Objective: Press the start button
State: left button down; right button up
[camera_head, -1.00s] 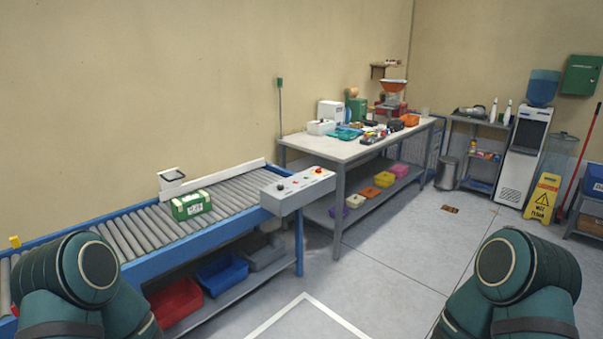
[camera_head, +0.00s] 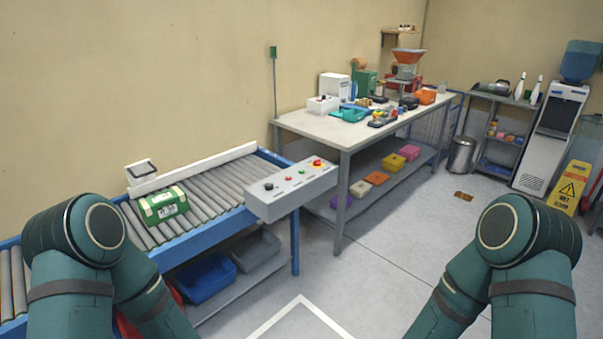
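A light grey control box (camera_head: 280,207) is fixed at the right end of the roller conveyor (camera_head: 212,226). Its sloped top carries a black knob (camera_head: 268,186), small buttons in the middle and a larger red button (camera_head: 317,162) on the right. One of the small middle ones looks green, but they are too small to read, and I cannot make out a label for the start button. Only the upper parts of my two arms show, at the lower left and lower right. Neither gripper is in view, and nothing of mine touches the box.
A green-and-white package (camera_head: 163,205) lies on the rollers. Blue and grey bins (camera_head: 205,279) sit on the shelf below. A cluttered workbench (camera_head: 322,127) stands behind the box. The floor to the right is open, with a yellow wet-floor sign (camera_head: 569,187) at far right.

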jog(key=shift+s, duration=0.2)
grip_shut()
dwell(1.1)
